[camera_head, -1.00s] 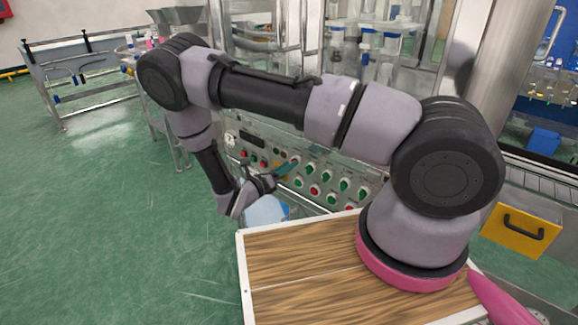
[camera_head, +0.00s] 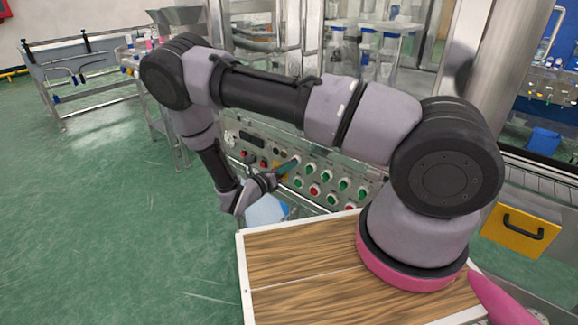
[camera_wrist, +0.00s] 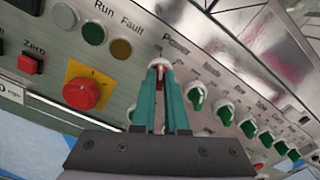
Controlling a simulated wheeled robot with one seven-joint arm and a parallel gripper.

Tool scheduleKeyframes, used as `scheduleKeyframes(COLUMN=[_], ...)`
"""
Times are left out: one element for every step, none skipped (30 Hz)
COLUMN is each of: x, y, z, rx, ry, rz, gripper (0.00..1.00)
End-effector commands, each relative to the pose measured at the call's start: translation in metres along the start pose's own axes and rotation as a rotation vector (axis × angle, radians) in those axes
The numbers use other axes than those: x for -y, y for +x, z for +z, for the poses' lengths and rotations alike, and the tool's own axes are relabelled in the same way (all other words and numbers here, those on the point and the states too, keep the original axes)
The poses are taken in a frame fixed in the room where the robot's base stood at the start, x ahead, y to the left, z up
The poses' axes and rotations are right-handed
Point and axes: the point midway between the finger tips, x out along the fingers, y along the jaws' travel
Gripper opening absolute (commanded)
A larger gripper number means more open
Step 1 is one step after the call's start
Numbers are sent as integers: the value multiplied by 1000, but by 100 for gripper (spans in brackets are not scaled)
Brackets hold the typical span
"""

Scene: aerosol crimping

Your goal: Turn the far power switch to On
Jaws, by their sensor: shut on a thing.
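The power switch (camera_wrist: 161,88) is a small knob with a red part and a pale ring, under the label "Power" on the grey control panel (camera_wrist: 236,78). My gripper (camera_wrist: 160,66) has its two teal fingers shut on this knob, one on each side. The fingers hide much of the knob, so I cannot tell exactly which way it points. In the head view my gripper (camera_head: 294,161) meets the panel's upper row of switches, left of the green knobs.
Green knobs (camera_wrist: 197,96) run in a row to the right of the power switch. A red knob on a yellow plate (camera_wrist: 84,92) is to the left, with the Run (camera_wrist: 93,33) and Fault (camera_wrist: 121,49) lamps above. A wooden-topped table (camera_head: 300,270) is in front.

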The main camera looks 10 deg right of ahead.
Motion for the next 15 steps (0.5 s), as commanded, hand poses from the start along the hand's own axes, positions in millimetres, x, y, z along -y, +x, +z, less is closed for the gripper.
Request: scheduleKeyframes(x=[0, 0, 0, 0, 0, 0, 0, 0, 0, 0, 0, 0, 0, 0, 0], y=[0, 0, 0, 0, 0, -1, -1, -1, -1, -1, -1, -1, -1, -1, -1], z=[0, 0, 0, 0, 0, 0, 0, 0, 0, 0, 0, 0, 0, 0, 0], rx=[1, 1, 1, 1, 1, 1, 1, 1, 1, 1, 1, 1, 1, 0, 1], ry=[20, 34, 57, 77, 97, 127, 151, 177, 211, 240, 269, 306, 334, 363, 402], rz=[1, 1, 2, 2, 2, 2, 2, 3, 3, 2, 2, 3, 4, 3, 2], gripper=[0, 0, 0, 0, 0, 0, 0, 0, 0, 0, 0, 0, 0, 0, 0])
